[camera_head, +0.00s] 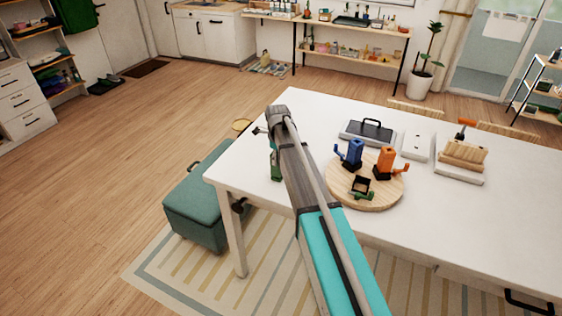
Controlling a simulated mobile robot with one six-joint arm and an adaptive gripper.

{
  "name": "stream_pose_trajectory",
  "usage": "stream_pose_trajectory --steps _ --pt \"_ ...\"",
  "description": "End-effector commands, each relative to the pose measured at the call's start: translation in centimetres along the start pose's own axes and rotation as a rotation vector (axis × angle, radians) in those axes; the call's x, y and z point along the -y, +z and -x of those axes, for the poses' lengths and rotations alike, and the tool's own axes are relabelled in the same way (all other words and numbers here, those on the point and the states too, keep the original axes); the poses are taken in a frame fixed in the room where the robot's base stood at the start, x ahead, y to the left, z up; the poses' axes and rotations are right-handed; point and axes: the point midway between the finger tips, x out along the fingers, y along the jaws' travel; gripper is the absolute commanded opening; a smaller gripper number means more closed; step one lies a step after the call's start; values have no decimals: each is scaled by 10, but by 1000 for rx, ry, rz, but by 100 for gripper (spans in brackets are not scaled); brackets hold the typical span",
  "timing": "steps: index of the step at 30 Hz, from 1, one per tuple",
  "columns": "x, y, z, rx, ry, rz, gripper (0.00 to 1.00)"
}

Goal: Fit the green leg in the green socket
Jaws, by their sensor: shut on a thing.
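A round wooden board (340,190) lies on the white table. Near its front edge is the green socket (362,187), a small black holder with green parts, which looks empty. A blue leg (353,153) and an orange leg (386,160) stand upright on the board in dark sockets. My arm reaches from the lower right, and my gripper (275,151) is mostly hidden behind its end. The gripper is shut on the green leg (275,167), whose visible part hangs left of the board near the table's left end. Its grip and its clearance from the table cannot be made out.
Behind the board are a dark-topped tray with a handle (370,132), a white plate (417,146) and a wooden block on a white base (463,157). A teal ottoman (200,205) stands left of the table. The table's right front is clear.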

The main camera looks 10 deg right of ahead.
Motion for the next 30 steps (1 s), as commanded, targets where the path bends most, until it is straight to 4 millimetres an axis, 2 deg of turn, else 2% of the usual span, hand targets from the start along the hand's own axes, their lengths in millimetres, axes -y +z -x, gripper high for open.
stream_pose_trajectory --steps 8,18,30 --pt "0 0 9 0 0 0 1" --pt "0 0 37 0 0 0 1" --pt "-34 -26 84 0 0 -1 1"
